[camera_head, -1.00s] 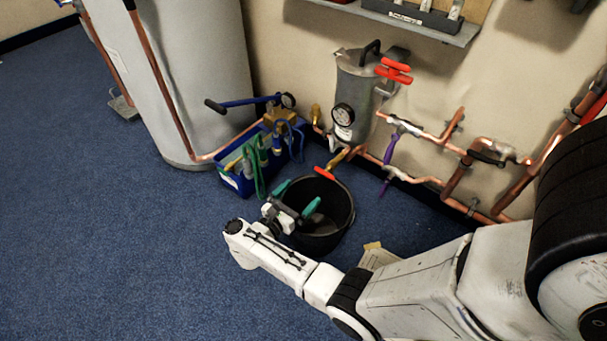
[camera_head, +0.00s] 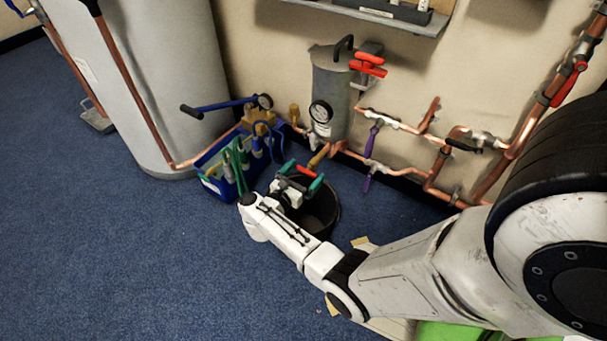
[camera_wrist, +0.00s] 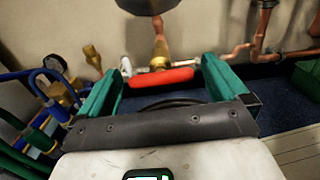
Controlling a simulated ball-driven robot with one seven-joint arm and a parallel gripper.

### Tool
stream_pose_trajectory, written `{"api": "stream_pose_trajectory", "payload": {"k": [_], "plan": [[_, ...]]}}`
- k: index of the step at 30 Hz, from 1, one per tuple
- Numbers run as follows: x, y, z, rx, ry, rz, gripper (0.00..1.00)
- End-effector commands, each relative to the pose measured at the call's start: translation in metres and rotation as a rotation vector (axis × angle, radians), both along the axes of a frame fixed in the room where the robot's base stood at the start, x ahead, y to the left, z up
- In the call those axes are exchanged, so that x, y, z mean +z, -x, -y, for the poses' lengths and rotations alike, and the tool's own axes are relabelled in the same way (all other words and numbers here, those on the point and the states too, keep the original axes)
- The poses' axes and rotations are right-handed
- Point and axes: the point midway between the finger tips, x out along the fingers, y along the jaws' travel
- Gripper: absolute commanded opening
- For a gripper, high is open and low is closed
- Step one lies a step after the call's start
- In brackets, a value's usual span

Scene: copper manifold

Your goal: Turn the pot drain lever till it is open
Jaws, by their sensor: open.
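The red drain lever (camera_head: 305,171) sits on a short brass and copper outlet (camera_head: 318,156) low on the grey pot (camera_head: 325,88). In the wrist view (camera_wrist: 162,85) there are gaps between the lever and both fingers. I cannot tell whether the fingertips reach as deep as the lever.
A black bucket (camera_head: 325,215) stands on the floor under my gripper. A blue tool box (camera_head: 222,178) with a blue-handled pump is close on the left. Copper pipes with purple levers (camera_head: 372,140) run along the wall at right. Blue carpet is free at left.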

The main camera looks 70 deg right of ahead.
Motion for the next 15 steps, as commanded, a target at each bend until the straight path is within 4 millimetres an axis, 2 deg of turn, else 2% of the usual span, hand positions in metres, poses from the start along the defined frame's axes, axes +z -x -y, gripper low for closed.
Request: {"api": "stream_pose_trajectory", "payload": {"k": [6,15], "plan": [[0.0001,-0.0002,0.0,0.001,0.0,0.0,1.0],[0.0,-0.0001,-0.0002,0.001,0.0,0.0,0.71]]}}
